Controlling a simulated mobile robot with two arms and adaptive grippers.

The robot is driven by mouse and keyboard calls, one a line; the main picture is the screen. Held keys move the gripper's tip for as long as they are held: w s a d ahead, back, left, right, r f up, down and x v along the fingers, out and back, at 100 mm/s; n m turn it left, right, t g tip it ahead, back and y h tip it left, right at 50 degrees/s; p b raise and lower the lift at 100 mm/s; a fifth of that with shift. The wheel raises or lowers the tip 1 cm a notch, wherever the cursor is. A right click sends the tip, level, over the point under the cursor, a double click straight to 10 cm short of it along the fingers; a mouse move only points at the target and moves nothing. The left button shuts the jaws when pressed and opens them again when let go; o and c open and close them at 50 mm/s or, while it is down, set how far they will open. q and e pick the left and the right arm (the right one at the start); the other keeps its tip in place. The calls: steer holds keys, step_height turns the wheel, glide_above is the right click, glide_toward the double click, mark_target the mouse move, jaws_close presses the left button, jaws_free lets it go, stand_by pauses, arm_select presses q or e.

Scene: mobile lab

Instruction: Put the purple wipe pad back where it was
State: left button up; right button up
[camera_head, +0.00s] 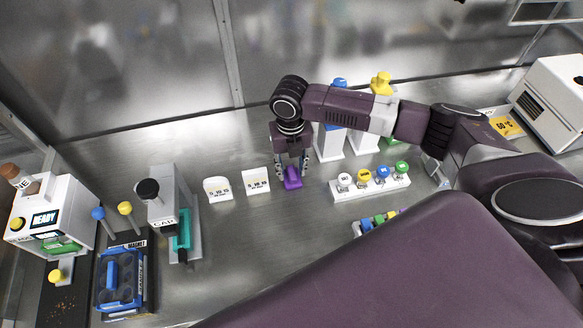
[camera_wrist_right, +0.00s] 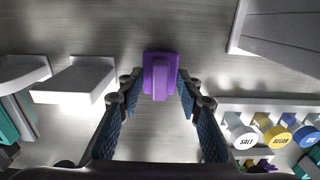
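The purple wipe pad (camera_head: 292,178), a small block with a raised grip, lies on the grey metal bench in the middle of the head view. It also shows in the right wrist view (camera_wrist_right: 161,76), at the fingertips. My right gripper (camera_head: 292,169) points down over the pad. In the wrist view its two blue-lined fingers (camera_wrist_right: 160,82) stand apart on either side of the pad, with gaps beside the raised grip, so it looks open. My left gripper is out of view.
Two white label stands (camera_head: 256,182) are left of the pad. A white rack with coloured round caps (camera_head: 371,184) is close on the right, with tall white dispensers (camera_head: 329,143) behind. A CAP station (camera_head: 181,215) and blue carrier (camera_head: 123,278) stand further left. Bench in front is clear.

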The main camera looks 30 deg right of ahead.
mark_target(291, 171)
step_height(291, 171, up, 12)
steer(key=b, duration=0.2)
steer(key=shift+r, duration=0.2)
steer(key=shift+a+f, duration=0.1)
stand_by(0.6)
